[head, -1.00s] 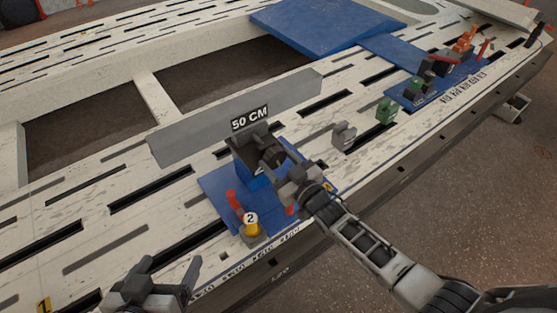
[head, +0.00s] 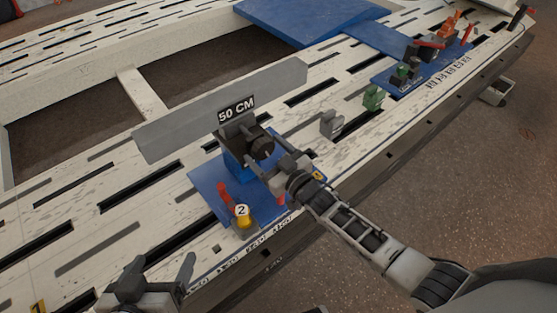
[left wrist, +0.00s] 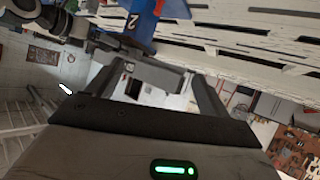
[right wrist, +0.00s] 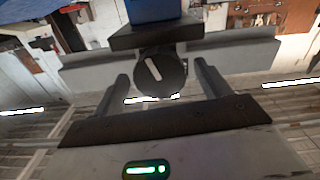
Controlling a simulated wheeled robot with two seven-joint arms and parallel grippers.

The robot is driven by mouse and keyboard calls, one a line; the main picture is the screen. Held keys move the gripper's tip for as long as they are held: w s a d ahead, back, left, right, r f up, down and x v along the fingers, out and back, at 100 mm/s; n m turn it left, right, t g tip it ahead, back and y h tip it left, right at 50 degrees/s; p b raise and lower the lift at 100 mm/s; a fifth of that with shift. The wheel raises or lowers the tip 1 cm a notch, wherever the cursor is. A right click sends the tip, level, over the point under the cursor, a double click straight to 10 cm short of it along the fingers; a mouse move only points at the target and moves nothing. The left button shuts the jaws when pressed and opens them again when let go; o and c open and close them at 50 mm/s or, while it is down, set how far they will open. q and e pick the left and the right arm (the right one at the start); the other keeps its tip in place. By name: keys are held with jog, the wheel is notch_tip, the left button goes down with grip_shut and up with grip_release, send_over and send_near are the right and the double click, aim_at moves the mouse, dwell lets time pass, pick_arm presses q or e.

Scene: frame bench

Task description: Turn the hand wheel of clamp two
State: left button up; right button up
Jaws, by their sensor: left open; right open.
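In the right wrist view the hand wheel (right wrist: 160,72) shows a pale, slanted mark and appears between the two spread fingers. The right gripper is open; contact with the wheel cannot be told. My left gripper (head: 160,272) is open and empty at the bench's near edge, left of the clamp.
A long grey bar (head: 215,105) with a 50 CM sign (head: 237,109) extends behind the clamp. A grey block (head: 332,124) and a green block (head: 373,97) stand to the right along the slotted bench (head: 75,230). Further right are several other clamps on blue plates.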

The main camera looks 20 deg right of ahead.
pick_arm(q)
jog(key=shift+w+a+r+p, duration=0.15)
jog(key=shift+r+p, duration=0.3)
jog(key=shift+p, duration=0.6)
pick_arm(e)
jog(key=v, duration=1.5)
jog(key=shift+s+d, duration=0.15)
jog(key=shift+s, duration=0.2)
pick_arm(q)
jog(key=shift+r, duration=0.2)
jog(key=r+p, duration=0.2)
jog(key=p, duration=0.4)
jog(key=shift+a+r+g, duration=0.1)
jog(key=shift+a+g, duration=0.1)
jog(key=shift+g, duration=0.2)
pick_arm(e)
jog(key=s+a+r+m+g+h, duration=0.3)
jog(key=s+r+g, duration=0.3)
jog(key=s+r, duration=0.2)
jog(key=shift+s+a+r, duration=0.2)
jog(key=shift+s+a, duration=0.2)
jog(key=shift+a, duration=0.3)
